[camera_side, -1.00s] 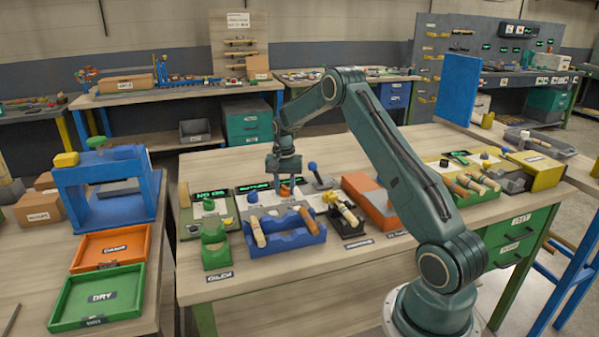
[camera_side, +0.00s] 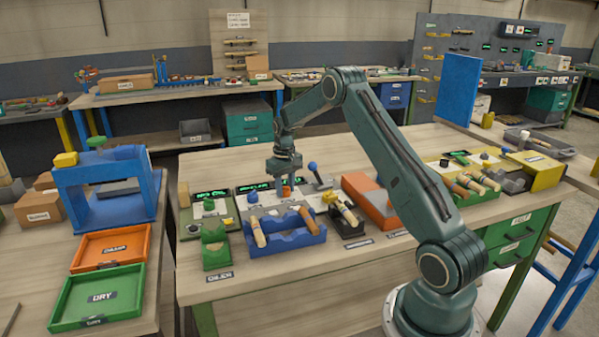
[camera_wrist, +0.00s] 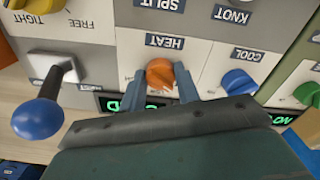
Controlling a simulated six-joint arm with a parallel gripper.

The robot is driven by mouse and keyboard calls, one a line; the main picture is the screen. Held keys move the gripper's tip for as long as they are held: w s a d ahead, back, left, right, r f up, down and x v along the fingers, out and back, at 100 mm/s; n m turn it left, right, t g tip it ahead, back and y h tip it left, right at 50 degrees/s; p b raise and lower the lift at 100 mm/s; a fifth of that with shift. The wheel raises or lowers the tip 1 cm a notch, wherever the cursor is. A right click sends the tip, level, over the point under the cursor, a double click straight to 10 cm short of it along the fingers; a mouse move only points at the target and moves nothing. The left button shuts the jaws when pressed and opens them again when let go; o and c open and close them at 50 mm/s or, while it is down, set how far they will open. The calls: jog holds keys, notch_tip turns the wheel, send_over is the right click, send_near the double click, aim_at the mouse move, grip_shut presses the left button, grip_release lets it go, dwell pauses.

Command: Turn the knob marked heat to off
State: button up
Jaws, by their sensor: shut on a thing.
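The orange heat knob (camera_wrist: 159,72) sits on a light panel in the wrist view, next to the label HEAT (camera_wrist: 165,41), which reads upside down here. My gripper (camera_wrist: 160,77) is shut on this knob, one blue-grey finger on each side. A green-lit display (camera_wrist: 145,103) lies just below it, partly hidden by my gripper, so its reading is unclear. In the side view my gripper (camera_side: 283,187) points down at the panel, with a bit of the orange knob (camera_side: 287,191) showing. The knob's pointer setting cannot be made out.
In the wrist view a blue cool knob (camera_wrist: 238,82) is to the right, a green knob (camera_wrist: 307,92) farther right, and a blue-balled lever (camera_wrist: 38,118) to the left. In the side view a blue tray (camera_side: 283,238) with wooden pieces stands in front of the panel.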

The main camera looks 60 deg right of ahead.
aim_at(285, 187)
dwell(0.4)
jog(key=o, duration=1)
jog(key=shift+r, duration=0.1)
notch_tip(285, 187, up, 14)
jog(key=shift+f, duration=0.15)
dwell(0.3)
